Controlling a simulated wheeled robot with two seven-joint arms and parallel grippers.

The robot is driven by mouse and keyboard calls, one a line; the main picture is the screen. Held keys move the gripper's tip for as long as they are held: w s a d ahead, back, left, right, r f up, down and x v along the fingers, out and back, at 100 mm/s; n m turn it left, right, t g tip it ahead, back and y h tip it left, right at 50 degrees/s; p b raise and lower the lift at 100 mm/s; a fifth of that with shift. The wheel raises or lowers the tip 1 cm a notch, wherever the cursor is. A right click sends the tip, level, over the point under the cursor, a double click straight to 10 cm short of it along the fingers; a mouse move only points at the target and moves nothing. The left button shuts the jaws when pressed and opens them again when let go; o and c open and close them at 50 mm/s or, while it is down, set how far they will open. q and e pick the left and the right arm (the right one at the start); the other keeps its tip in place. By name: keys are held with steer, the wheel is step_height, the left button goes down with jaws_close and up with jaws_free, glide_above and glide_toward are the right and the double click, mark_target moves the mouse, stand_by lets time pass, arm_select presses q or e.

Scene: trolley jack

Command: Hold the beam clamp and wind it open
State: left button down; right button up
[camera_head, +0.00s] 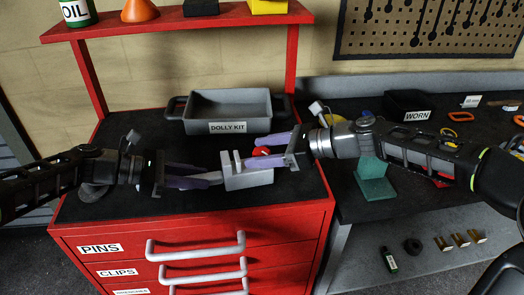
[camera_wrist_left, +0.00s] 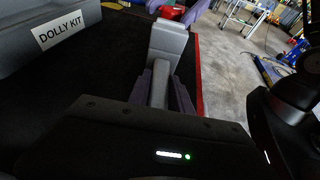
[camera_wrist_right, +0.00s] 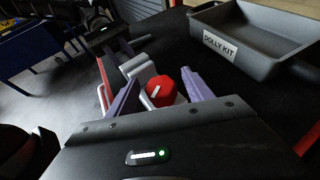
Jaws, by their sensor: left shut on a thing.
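The beam clamp (camera_head: 249,179) is a grey block with upright jaws and a red knob (camera_head: 262,151), above the black top of the red cabinet. My left gripper (camera_head: 212,178), coming from the left, is shut on the clamp's grey bar; the left wrist view shows the bar (camera_wrist_left: 160,84) between its purple fingers. My right gripper (camera_head: 256,152) is open, with a finger on either side of the red knob. In the right wrist view the knob (camera_wrist_right: 161,91), with a white mark, sits between the spread fingers, with gaps beside it.
A grey tray labelled DOLLY KIT (camera_head: 230,108) stands behind the clamp. The red cabinet (camera_head: 200,245) has drawers with grey handles. At right, a dark bench holds a green block (camera_head: 374,182) and a black bin labelled WORN (camera_head: 407,104). The cabinet's red posts rise to a shelf.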

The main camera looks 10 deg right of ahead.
jaws_close()
stand_by(0.4)
steer(key=shift+w+r+n+g+y, duration=0.1)
steer(key=shift+n+g+y, duration=0.2)
steer(key=shift+n+g, duration=0.1)
steer(key=n+g, duration=0.2)
steer(key=shift+g+y, duration=0.3)
steer(key=shift+g, duration=0.1)
steer(key=shift+n+g, duration=1.7)
jaws_free()
